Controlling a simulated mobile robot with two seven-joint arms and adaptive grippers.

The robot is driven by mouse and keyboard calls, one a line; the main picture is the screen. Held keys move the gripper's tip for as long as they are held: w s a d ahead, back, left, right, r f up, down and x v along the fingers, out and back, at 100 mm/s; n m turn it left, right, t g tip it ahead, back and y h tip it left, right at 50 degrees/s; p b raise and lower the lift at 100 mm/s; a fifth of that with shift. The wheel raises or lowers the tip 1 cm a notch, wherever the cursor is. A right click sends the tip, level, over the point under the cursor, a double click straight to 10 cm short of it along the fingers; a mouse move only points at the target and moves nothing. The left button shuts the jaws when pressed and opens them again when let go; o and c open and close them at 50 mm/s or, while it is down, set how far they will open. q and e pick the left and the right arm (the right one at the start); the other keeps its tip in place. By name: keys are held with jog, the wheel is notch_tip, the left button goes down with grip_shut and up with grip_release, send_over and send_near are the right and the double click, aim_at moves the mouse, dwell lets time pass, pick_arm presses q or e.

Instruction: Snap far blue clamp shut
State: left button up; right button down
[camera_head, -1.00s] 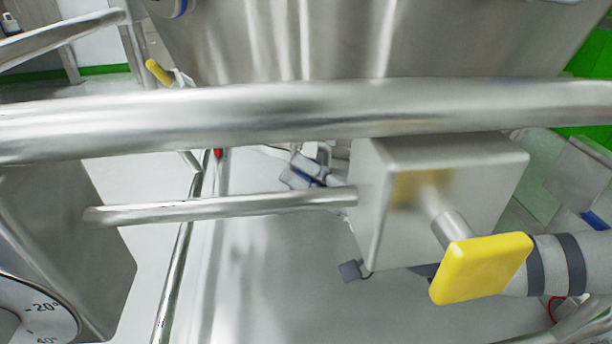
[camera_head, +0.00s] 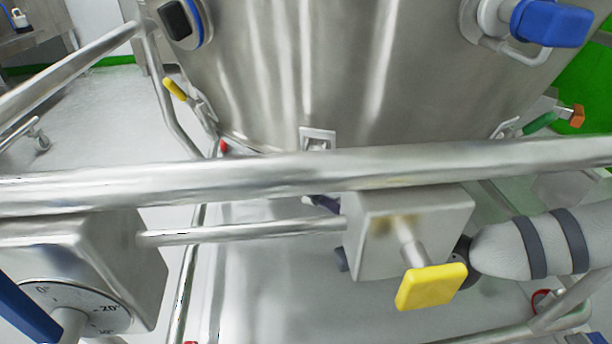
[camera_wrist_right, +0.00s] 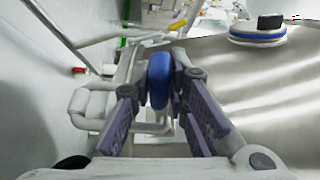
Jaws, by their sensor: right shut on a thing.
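In the right wrist view the blue clamp handle (camera_wrist_right: 159,78) stands upright between the two purple-grey fingers of my right gripper (camera_wrist_right: 163,98). The gripper is shut on it. A bent steel loop (camera_wrist_right: 88,104) lies to the left of the fingers. In the head view a steel latch plate (camera_head: 318,135) shows on the vessel's lower rim, above the thick rail; the handle below it is hidden by the rail. My right arm comes in from the right behind a steel box, and only a dark part of the gripper (camera_head: 325,203) shows below the rail. My left gripper is not in view.
The thick rail (camera_head: 250,178) crosses in front of the vessel (camera_head: 330,70). The steel box (camera_head: 400,240) with a yellow knob (camera_head: 431,287) and a dial box (camera_head: 75,305) stand below it.

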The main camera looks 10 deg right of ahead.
jog(key=shift+s, duration=0.1)
dwell(0.5)
jog(key=c, duration=1.6)
grip_release()
jog(key=shift+o, duration=0.2)
